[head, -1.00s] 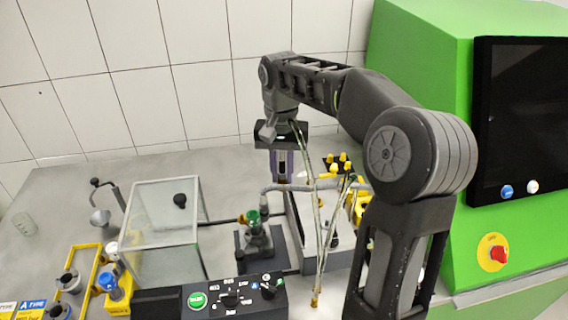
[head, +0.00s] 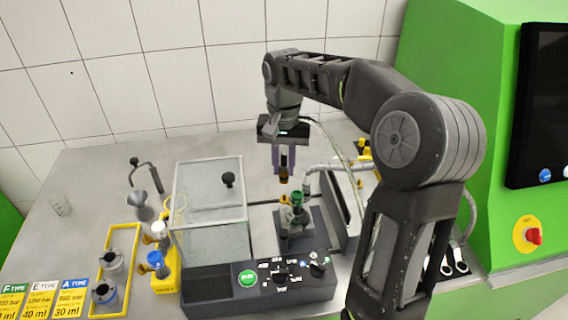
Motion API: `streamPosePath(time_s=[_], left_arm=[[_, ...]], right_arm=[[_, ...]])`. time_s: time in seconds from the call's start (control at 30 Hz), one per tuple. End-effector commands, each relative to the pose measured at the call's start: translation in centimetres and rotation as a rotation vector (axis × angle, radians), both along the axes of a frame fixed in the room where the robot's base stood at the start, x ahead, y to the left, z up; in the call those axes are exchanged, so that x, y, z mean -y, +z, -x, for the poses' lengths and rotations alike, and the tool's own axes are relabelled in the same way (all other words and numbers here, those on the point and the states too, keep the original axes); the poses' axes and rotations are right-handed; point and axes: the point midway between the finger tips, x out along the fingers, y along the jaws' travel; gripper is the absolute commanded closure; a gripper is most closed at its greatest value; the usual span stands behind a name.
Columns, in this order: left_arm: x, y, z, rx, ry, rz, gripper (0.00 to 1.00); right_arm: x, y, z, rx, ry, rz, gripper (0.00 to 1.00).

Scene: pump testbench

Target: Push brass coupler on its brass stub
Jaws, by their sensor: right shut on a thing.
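My right gripper (head: 283,168) points down, its purple fingers shut on a small dark brownish-gold piece, which looks like the brass coupler (head: 284,177). The coupler hangs a little above the pump unit (head: 296,217) with its green cap (head: 297,197). The brass stub (head: 283,199) shows at the unit's left side, just below the coupler. The two look apart in the head view; their depth offset is hard to judge. My left gripper is out of view.
A glass box (head: 208,225) stands left of the pump unit. A control box (head: 275,277) with knobs and a green button lies in front. A grey pipe (head: 330,168) runs right of the stub. A yellow rack (head: 117,270) stands further left.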

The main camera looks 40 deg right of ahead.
Motion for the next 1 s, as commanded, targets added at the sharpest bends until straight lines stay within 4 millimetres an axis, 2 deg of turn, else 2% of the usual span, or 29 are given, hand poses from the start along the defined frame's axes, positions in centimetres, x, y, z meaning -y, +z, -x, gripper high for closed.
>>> streamPosePath(time_s=[0.2, 0.4, 1.0], left_arm=[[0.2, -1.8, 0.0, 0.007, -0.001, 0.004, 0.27], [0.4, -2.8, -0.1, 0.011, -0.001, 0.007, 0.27], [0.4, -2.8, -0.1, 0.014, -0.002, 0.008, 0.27]], right_arm=[[0.0, -2.3, 0.0, -0.001, 0.0, 0.0, 1.0], [0.0, -3.5, 0.0, -0.001, 0.0, 0.001, 1.0], [0.0, -3.7, 0.0, 0.0, 0.0, 0.0, 1.0]])
